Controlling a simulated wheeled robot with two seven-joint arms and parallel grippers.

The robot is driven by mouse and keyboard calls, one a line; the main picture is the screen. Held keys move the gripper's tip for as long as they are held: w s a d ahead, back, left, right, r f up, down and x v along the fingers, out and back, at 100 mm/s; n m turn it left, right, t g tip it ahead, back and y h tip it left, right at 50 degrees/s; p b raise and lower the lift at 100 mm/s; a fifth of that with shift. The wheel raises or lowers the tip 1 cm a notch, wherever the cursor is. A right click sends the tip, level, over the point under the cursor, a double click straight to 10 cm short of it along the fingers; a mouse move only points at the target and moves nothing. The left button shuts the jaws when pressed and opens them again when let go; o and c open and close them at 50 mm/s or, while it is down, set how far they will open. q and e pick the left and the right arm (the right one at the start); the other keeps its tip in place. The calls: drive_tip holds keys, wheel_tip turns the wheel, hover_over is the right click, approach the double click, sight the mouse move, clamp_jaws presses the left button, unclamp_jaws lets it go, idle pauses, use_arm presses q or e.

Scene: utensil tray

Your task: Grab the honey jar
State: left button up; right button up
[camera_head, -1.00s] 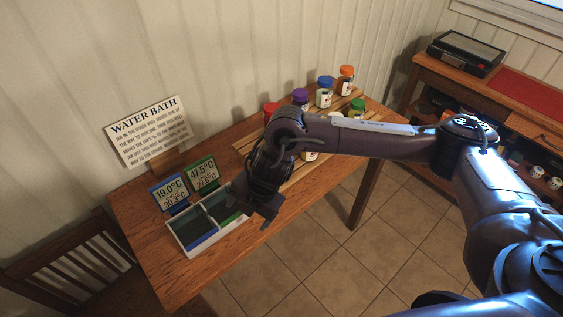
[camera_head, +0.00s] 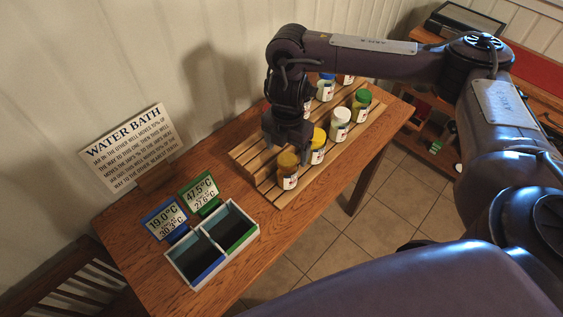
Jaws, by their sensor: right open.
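Several small jars with coloured lids stand on a slatted wooden rack. The labels are too small to read, so I cannot tell for sure which jar is the honey jar. A jar with an amber lid (camera_head: 288,171) stands at the rack's front left end. To its right stand a yellow-lidded jar (camera_head: 317,147), a white-lidded jar (camera_head: 340,125) and a green-lidded jar (camera_head: 361,106). My right gripper (camera_head: 288,150) is open and empty, pointing down just behind and above the amber-lidded jar. My arm hides some jars in the back row. My left gripper is not in view.
A two-well water bath (camera_head: 228,252) with blue and green temperature displays stands on the table (camera_head: 140,222) at front left. A "WATER BATH" sign (camera_head: 135,148) stands behind it. The table between bath and rack is clear. A side desk (camera_head: 420,80) stands at the right.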

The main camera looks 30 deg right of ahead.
sight(287, 160)
drive_tip(key=f, duration=0.2)
drive_tip(key=shift+s+a+f, duration=0.1)
drive_tip(key=shift+s+f, duration=0.2)
drive_tip(key=shift+s, duration=0.1)
wheel_tip(287, 160, down, 4)
drive_tip(key=shift+w+f+b, duration=0.1)
drive_tip(key=shift+w+b, duration=0.05)
drive_tip(key=shift+b, duration=0.2)
drive_tip(key=c, duration=1.1)
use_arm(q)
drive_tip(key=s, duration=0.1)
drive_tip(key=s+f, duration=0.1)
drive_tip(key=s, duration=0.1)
use_arm(e)
drive_tip(key=shift+c, duration=0.6)
drive_tip(key=shift+r, duration=0.2)
